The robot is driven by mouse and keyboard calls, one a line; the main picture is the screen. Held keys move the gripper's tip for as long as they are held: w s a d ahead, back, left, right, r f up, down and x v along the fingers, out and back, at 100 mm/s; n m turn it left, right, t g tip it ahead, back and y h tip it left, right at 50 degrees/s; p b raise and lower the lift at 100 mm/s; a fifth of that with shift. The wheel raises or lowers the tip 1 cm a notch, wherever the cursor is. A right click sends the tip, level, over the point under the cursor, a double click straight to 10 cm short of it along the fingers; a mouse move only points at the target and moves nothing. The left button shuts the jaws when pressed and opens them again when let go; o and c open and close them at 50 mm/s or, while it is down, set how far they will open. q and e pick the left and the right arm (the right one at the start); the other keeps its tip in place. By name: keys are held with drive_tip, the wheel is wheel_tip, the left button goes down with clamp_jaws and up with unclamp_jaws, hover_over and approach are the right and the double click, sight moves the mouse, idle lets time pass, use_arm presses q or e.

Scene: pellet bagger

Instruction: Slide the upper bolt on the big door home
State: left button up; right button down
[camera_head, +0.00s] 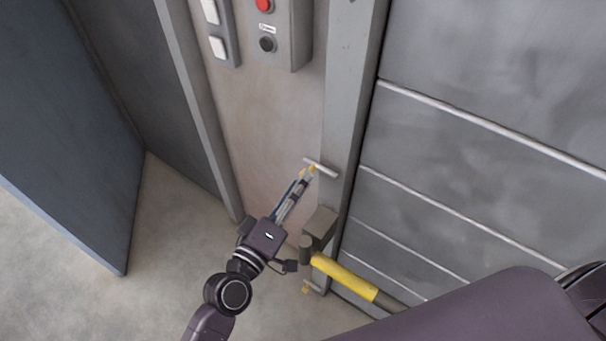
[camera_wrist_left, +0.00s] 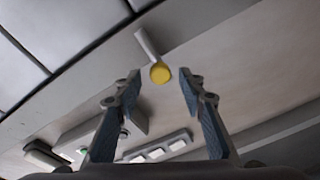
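The upper bolt (camera_head: 325,168) is a pale bar lying across the grey door post, with a yellow knob at its left end. In the left wrist view the bolt's bar (camera_wrist_left: 147,44) and round yellow knob (camera_wrist_left: 160,73) show at the fingertips. My left gripper (camera_head: 307,173) is at the knob. In the wrist view its fingers (camera_wrist_left: 159,80) are open, one on each side of the knob, with gaps on both sides. How deep the knob sits between them I cannot tell. The big door (camera_head: 470,150) is grey and panelled, right of the post. My right gripper is not in view.
A lower bolt (camera_head: 314,287) is near the floor. A control box (camera_head: 288,45) and white switches (camera_head: 217,45) are above. A dark door leaf (camera_head: 60,120) stands at left.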

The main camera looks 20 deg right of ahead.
use_arm(q)
drive_tip(key=shift+x, duration=1.7)
clamp_jaws()
